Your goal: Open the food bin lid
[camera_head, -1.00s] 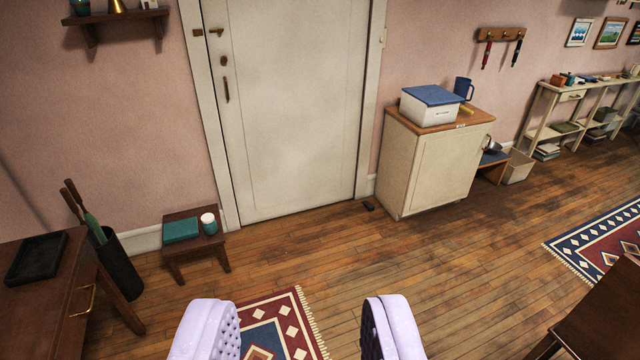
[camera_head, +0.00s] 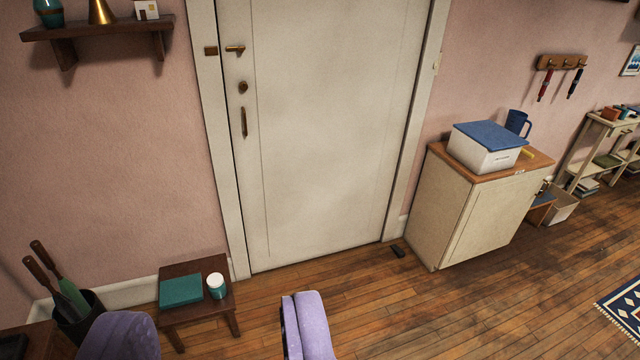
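The food bin is likely the white box (camera_head: 480,153) with a blue lid (camera_head: 490,137), standing on a cream cabinet (camera_head: 470,210) right of the door. The lid lies flat and closed on the box, and small lettering marks the front. My gripper (camera_head: 213,338) shows two lavender padded fingers at the bottom of the view, wide apart with nothing between them. It is well to the left of the box and far from it.
A white door (camera_head: 320,130) fills the middle. A small stool (camera_head: 190,312) holds a teal box and a jar. A blue mug (camera_head: 516,122) stands behind the bin. A small dark object (camera_head: 397,251) lies on the floor beside the cabinet. The wooden floor before the cabinet is clear.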

